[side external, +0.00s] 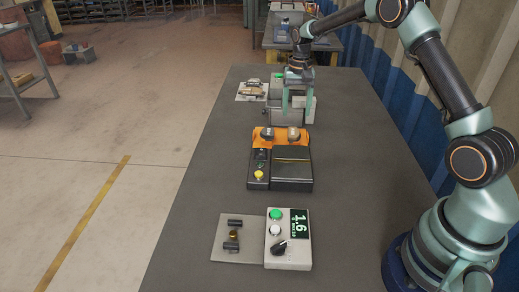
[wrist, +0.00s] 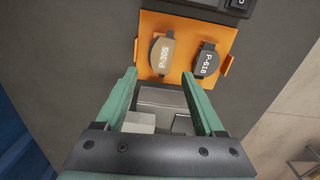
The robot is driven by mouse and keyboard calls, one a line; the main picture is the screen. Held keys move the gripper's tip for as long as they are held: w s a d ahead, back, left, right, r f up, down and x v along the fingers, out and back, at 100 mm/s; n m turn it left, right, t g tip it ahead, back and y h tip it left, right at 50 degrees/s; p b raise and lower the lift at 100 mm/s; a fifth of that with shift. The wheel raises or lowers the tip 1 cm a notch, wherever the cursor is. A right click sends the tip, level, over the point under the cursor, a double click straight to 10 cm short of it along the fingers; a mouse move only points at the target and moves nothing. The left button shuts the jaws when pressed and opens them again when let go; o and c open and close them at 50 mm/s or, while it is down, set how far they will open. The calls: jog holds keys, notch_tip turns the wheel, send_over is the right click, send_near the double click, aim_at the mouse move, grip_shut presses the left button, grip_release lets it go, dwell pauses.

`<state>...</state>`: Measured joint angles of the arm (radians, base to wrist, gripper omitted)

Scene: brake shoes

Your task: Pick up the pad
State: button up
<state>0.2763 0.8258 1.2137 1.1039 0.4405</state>
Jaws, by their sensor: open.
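Two small pads lie apart on an orange tray (wrist: 187,75) in the wrist view. The tan one, marked P-305 (wrist: 161,57), is on the left; the dark grey one, marked P-618 (wrist: 206,62), is on the right. My gripper (side external: 299,113) is open, pointing down beyond the tray, over a grey box-like fixture. In the wrist view, its green fingers (wrist: 159,75) are spread, with no pad held between them.
The grey fixture (side external: 283,114) stands below and around my gripper. A plate with small parts (side external: 252,91) lies behind left. A white display box (side external: 288,240) and a flat plate with dark parts (side external: 234,241) are at the front. The table's right side is clear.

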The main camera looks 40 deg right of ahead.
aim_at(295, 132)
notch_tip(295, 132, down, 7)
jog(key=shift+s+f, duration=0.1)
jog(key=shift+f, duration=0.05)
dwell(0.4)
grip_shut()
